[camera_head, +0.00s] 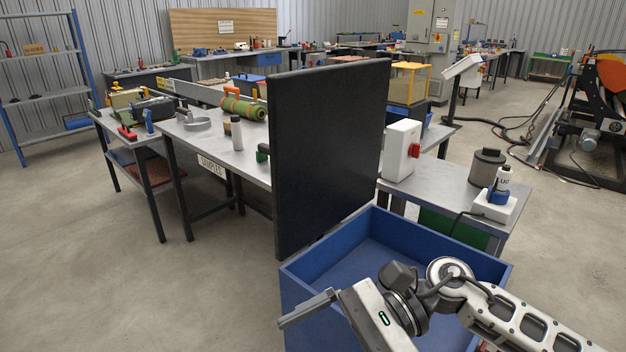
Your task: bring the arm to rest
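My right arm comes in from the lower right, bent over a blue open-topped bin (330,268). My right gripper (291,319) points left across the bin's near left part, with its dark fingers seen edge-on, so I cannot tell whether they are open or shut. No object shows at the fingertips. My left gripper is out of view. A green roll with orange bands (243,107) lies on the grey table (212,146), well away from my arm.
A tall black panel (330,150) stands between the table and the bin. Open floor (110,270) lies left.

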